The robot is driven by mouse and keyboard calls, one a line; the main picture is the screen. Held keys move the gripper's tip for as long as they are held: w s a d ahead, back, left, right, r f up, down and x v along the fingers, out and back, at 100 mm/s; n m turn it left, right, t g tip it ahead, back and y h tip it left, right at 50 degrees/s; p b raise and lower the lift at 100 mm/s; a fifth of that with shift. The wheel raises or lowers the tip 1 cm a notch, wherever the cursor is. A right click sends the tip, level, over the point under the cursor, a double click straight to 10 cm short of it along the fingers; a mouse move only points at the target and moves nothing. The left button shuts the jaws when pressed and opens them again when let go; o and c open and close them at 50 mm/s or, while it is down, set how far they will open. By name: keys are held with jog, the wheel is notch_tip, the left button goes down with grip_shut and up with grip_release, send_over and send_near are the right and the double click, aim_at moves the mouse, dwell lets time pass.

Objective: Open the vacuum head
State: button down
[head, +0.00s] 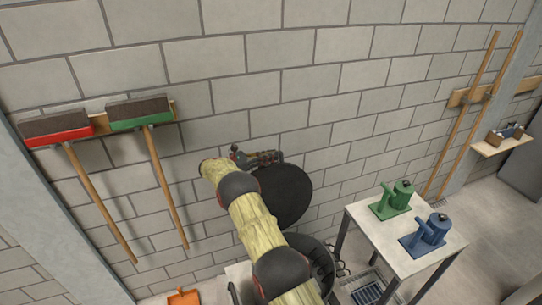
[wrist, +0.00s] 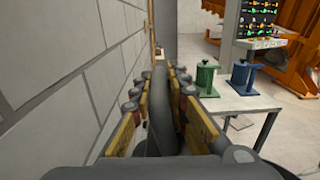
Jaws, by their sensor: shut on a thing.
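The vacuum head (head: 288,196) is a round black disc, standing steeply tilted up in front of the block wall. The dark vacuum drum (head: 323,262) is below it, partly hidden behind my arm. My gripper (head: 275,158) is at the upper edge of the disc. In the wrist view my gripper (wrist: 162,80) has its yellow-and-grey fingers on both sides of the dark vacuum head (wrist: 160,115), seen edge-on, and is shut on it. My arm hides the joint between head and drum.
A table (head: 365,222) with a green hand pump (head: 396,197) and a blue hand pump (head: 430,230) stands to the right. The block wall (head: 340,80) is close behind. Two brooms (head: 85,190) hang left; an orange dustpan (head: 184,297) lies below.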

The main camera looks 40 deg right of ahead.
jog(key=s+a+r+m+p, duration=0.1)
jog(key=s+a+p, duration=0.1)
jog(key=s, duration=0.6)
jog(key=shift+s+a+p, duration=0.2)
jog(key=shift+s+p, duration=0.2)
jog(key=shift+p, duration=0.15)
jog(key=shift+r, duration=0.1)
jog(key=c, duration=1.8)
grip_release()
jog(key=shift+o, duration=0.2)
jog(key=v, duration=1.2)
